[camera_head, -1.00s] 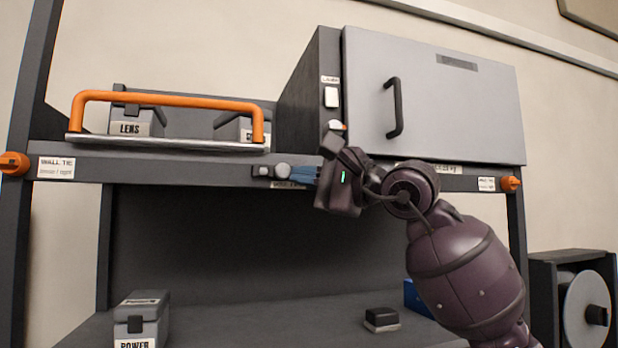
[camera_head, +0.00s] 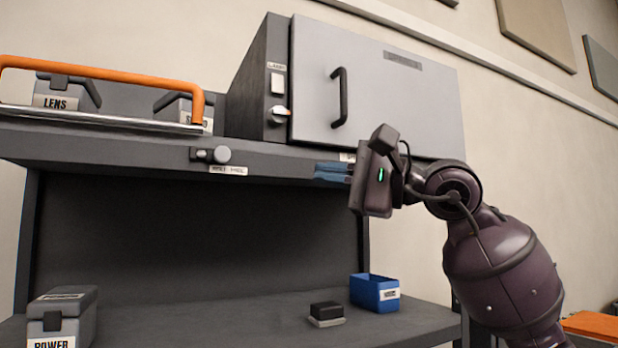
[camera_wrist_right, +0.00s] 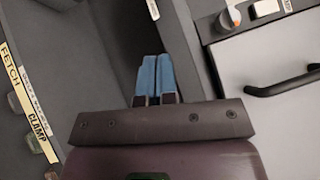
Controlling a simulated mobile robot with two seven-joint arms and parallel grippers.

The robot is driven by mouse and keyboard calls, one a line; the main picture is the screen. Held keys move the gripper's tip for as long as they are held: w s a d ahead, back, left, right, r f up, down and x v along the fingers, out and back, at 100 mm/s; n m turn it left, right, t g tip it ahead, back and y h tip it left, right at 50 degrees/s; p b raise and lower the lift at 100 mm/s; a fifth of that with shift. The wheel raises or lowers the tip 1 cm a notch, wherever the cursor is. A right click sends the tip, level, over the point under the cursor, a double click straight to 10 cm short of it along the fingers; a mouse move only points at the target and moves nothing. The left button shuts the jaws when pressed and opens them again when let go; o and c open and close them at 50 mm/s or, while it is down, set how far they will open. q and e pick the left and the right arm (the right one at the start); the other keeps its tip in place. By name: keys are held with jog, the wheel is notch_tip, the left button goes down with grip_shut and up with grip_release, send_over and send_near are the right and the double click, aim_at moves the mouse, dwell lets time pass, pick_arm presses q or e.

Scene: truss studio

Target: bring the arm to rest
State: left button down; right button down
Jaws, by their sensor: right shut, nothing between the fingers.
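My right gripper (camera_head: 332,172) is in front of the upper shelf's front edge, below the grey cabinet. Its blue fingers point left in the head view, pressed together with nothing between them. In the right wrist view the blue fingers (camera_wrist_right: 155,78) lie side by side, with a dark recess beyond them. My right arm (camera_head: 500,265) comes in from the lower right. My left gripper is not in view.
The cabinet (camera_head: 385,90) has a black handle and a switch panel. An orange rail (camera_head: 110,75) and LENS case (camera_head: 66,92) are on the upper shelf (camera_head: 100,150). Below stand a POWER case (camera_head: 62,315), a black block (camera_head: 326,312) and a blue bin (camera_head: 374,293).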

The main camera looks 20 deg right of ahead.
dwell(0.6)
jog(key=w+a+f+m+g+y, duration=0.1)
jog(key=w+f+m+g+y, duration=0.25)
jog(key=f+m, duration=1.15)
jog(key=d+f+m+t+h, duration=0.3)
jog(key=f+m+t, duration=0.2)
jog(key=f+m, duration=0.7)
jog(key=d+f+m+t+h, duration=0.2)
jog(key=f+m+t+h, duration=0.4)
jog(key=f, duration=1)
jog(key=s+d+f+m+g+h, duration=0.1)
jog(key=s+d+f+m+h, duration=0.2)
jog(key=f+m, duration=0.55)
jog(key=s+f+m+g+h, duration=0.2)
jog(key=s+f+m+h, duration=0.2)
jog(key=f+m, duration=0.5)
jog(key=s+a+f+m+g+h, duration=0.2)
jog(key=s+f+m+g, duration=0.5)
jog(key=s+f, duration=1)
jog(key=f+m, duration=0.1)
jog(key=m, duration=0.2)
jog(key=shift+f, duration=0.3)
jog(key=shift+s+a, duration=0.1)
